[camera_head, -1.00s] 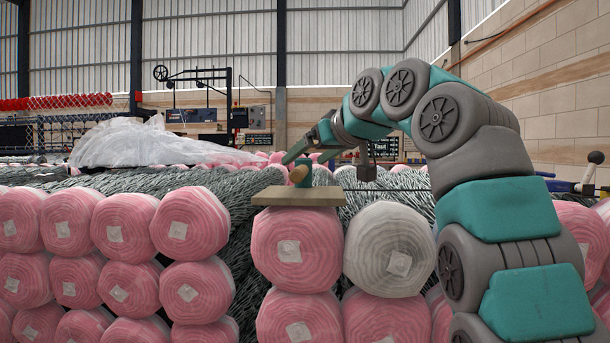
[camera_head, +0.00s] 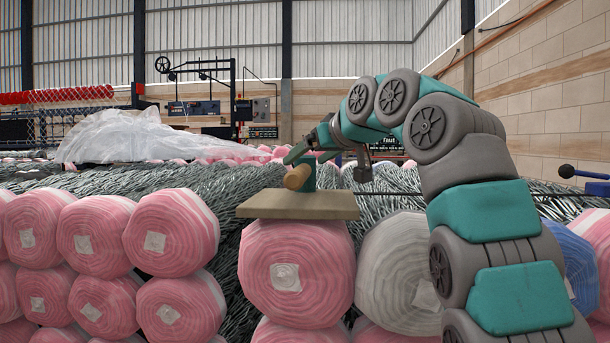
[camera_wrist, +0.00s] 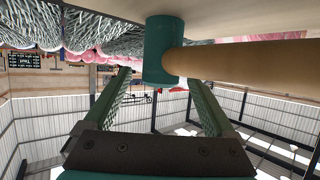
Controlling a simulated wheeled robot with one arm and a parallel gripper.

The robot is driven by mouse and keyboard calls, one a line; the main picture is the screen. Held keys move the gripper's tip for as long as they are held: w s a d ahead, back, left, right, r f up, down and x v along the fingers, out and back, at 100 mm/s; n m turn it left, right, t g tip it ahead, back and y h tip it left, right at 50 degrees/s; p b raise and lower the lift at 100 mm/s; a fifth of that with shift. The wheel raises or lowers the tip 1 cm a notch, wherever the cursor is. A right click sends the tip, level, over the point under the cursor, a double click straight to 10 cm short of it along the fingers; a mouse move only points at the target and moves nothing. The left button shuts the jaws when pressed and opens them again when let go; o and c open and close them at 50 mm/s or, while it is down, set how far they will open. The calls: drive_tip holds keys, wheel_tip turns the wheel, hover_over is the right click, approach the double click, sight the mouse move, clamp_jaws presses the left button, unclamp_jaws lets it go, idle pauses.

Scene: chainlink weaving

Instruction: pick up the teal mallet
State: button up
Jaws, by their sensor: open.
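The teal mallet has a teal head (camera_head: 309,174) and a pale wooden handle (camera_head: 297,178) whose end faces me. It rests on a flat tan board (camera_head: 300,206) on top of a pink roll. My gripper (camera_head: 310,156) is at the mallet's head, with its green fingers apart. In the wrist view, which looks upside down, the head (camera_wrist: 163,48) shows between the two open fingertips (camera_wrist: 158,76). The handle (camera_wrist: 245,62) runs off to the right there, past the right fingertip. I cannot tell whether a finger touches the mallet.
Pink wrapped rolls (camera_head: 92,238) are stacked at the left, and a whitish roll (camera_head: 400,265) sits right of the board's roll. Grey wire mesh (camera_head: 410,195) lies behind. A blue roll (camera_head: 575,260) is at the right. Clear sheeting (camera_head: 130,137) covers things at the back left.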

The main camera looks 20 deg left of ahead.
drive_tip(key=p+x, duration=0.1)
drive_tip(key=x, duration=0.4)
drive_tip(key=shift+c, duration=0.2)
clamp_jaws()
idle(0.5)
